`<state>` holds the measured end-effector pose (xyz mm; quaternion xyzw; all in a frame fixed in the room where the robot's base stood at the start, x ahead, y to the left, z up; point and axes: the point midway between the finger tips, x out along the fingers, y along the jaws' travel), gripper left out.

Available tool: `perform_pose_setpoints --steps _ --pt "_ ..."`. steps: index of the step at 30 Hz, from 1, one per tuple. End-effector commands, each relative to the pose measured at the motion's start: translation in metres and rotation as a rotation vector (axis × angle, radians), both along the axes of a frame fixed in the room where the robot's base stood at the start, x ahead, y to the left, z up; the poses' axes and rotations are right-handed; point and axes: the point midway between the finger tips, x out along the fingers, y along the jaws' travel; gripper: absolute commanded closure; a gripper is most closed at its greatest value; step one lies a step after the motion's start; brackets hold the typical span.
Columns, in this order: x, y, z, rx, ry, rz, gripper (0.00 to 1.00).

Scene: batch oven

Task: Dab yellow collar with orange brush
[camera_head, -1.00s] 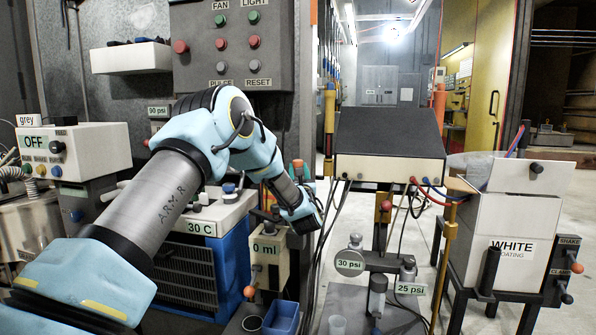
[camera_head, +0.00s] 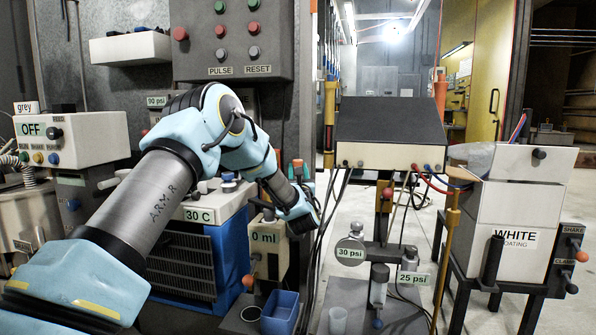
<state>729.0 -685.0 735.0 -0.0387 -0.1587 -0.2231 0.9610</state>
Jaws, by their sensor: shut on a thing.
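My gripper (camera_head: 300,218) is at the end of the arm, right of the 0 ml unit's top, and points away from the camera. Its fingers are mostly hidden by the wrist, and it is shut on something. A small orange-topped upright piece (camera_head: 297,164) shows just above the wrist and appears to be the orange brush. Its bristle end is hidden. A yellow sleeve (camera_head: 330,105) on an upright pole stands behind and to the right of the gripper, apart from it. I cannot tell whether that is the yellow collar.
A chiller (camera_head: 185,262) marked 30 C and a 0 ml unit (camera_head: 268,250) stand below the arm. A blue cup (camera_head: 280,312) sits low at the front. Gauges (camera_head: 350,252), hanging cables and a grey-topped box (camera_head: 390,125) are to the right. A WHITE coating box (camera_head: 515,210) stands farther right.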

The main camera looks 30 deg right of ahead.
Motion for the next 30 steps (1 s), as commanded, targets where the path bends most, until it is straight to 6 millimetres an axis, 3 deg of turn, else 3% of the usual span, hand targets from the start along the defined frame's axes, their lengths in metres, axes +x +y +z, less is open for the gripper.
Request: perform_pose_setpoints --steps 13,30 --pt "0.0 0.001 -0.036 0.0 0.0 0.002 1.0" --pt "0.0 0.0 -0.04 0.0 0.0 0.001 1.0"
